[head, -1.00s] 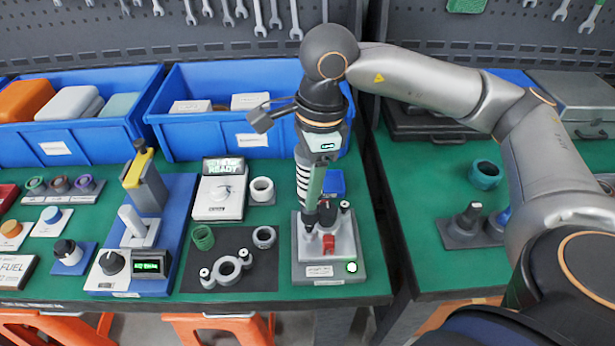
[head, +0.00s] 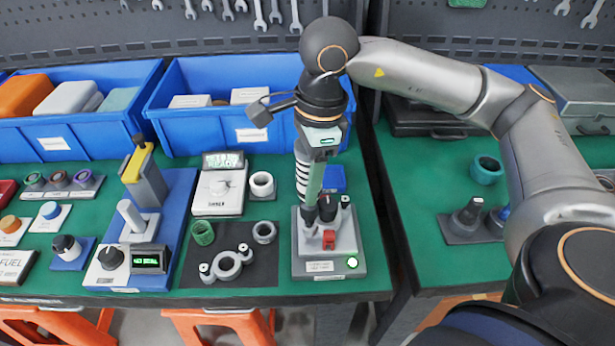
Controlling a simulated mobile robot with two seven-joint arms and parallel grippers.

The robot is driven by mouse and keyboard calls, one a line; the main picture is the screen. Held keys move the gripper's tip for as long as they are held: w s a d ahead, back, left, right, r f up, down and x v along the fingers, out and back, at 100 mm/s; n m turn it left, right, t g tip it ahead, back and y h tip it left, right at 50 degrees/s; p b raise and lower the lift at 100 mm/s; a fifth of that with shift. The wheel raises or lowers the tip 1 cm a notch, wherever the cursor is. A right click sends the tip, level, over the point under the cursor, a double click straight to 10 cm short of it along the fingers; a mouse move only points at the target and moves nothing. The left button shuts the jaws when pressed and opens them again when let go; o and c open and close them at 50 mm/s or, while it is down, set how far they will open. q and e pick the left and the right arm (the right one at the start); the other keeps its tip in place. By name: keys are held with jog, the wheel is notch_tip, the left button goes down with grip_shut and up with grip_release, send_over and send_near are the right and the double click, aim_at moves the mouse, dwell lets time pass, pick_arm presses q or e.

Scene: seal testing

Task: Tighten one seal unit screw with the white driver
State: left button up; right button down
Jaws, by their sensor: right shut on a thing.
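My right gripper (head: 320,208) reaches straight down over a grey station (head: 320,268) with a red switch (head: 329,239) and a green light. It is shut on a dark, upright piece (head: 328,209) at the top of the station; its fingers and arm partly hide it, and I cannot tell whether it is the driver. Black posts with pale tops stand beside it. A grey ring part (head: 227,265) with two screw-like lugs, perhaps a seal unit, lies on a dark mat. I cannot pick out a white driver for certain. My left gripper is not in view.
A blue fixture (head: 180,200) with a pale cylinder, yellow-topped block and small display stands left of the mat. A white box with a screen (head: 221,187) is behind it. Blue bins (head: 250,110) line the back. A gap separates the two green tables.

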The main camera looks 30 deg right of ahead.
jog(key=shift+f+b, duration=1.1)
dwell(1.4)
jog(key=shift+b, duration=0.3)
dwell(0.7)
jog(key=shift+f+b, duration=0.5)
jog(key=shift+b, duration=0.5)
dwell(2.5)
jog(key=shift+r, duration=0.15)
jog(key=shift+r+p, duration=1.8)
jog(key=shift+r, duration=0.6)
